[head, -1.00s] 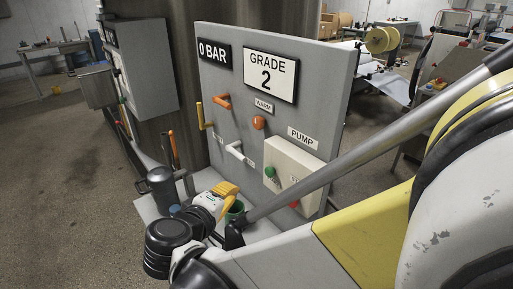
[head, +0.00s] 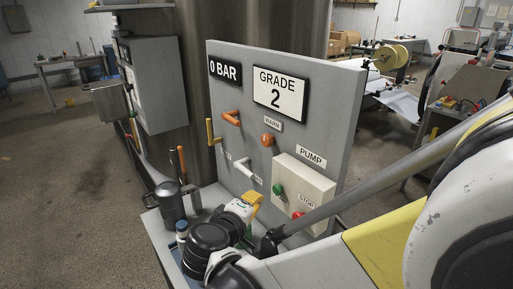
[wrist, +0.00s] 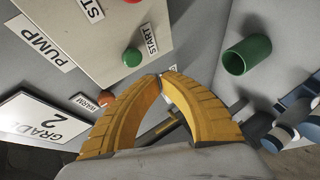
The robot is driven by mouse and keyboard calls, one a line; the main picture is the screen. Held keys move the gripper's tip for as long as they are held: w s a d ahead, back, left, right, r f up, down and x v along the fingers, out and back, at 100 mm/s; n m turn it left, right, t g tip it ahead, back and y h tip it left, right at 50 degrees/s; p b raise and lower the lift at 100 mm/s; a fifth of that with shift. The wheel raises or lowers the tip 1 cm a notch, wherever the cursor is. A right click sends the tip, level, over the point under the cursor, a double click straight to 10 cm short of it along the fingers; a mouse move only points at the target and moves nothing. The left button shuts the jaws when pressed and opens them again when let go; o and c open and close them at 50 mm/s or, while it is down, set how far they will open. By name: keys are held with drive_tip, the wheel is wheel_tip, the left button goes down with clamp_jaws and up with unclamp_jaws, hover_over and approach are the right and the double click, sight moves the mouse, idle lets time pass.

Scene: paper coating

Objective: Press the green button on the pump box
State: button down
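The pump box (head: 318,184) is a cream box low on the right of the grey panel, under a PUMP label. The green button (head: 278,191) is on its left side, with the red button (head: 298,215) lower right. My gripper (head: 255,198) has yellow fingers and is just left of the green button, apart from it. In the wrist view the picture is turned over. There the green button (wrist: 132,57) sits beside the START label, just off the fingertips. The fingers of my gripper (wrist: 166,74) meet at the tips with nothing between them.
The panel (head: 345,110) also carries an orange knob (head: 267,139), a white lever (head: 246,167) and orange and yellow handles. A green cup (wrist: 248,55) stands near my fingers. A dark grey mug (head: 171,203) stands on the ledge at left.

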drive_tip(key=shift+w+d, duration=0.8)
drive_tip(key=shift+d, duration=0.35)
drive_tip(key=shift+d, duration=0.1)
idle(0.6)
drive_tip(key=shift+w+d, duration=0.25)
drive_tip(key=shift+w+d, duration=0.25)
drive_tip(key=shift+d, duration=0.2)
idle(0.8)
drive_tip(key=shift+a, duration=0.1)
drive_tip(key=shift+s+a, duration=0.5)
drive_tip(key=shift+a, duration=0.2)
drive_tip(key=s+a, duration=0.1)
drive_tip(key=a, duration=0.1)
drive_tip(key=s+a, duration=0.1)
drive_tip(key=a, duration=0.1)
drive_tip(key=shift+s+b, duration=0.35)
drive_tip(key=shift+s, duration=0.05)
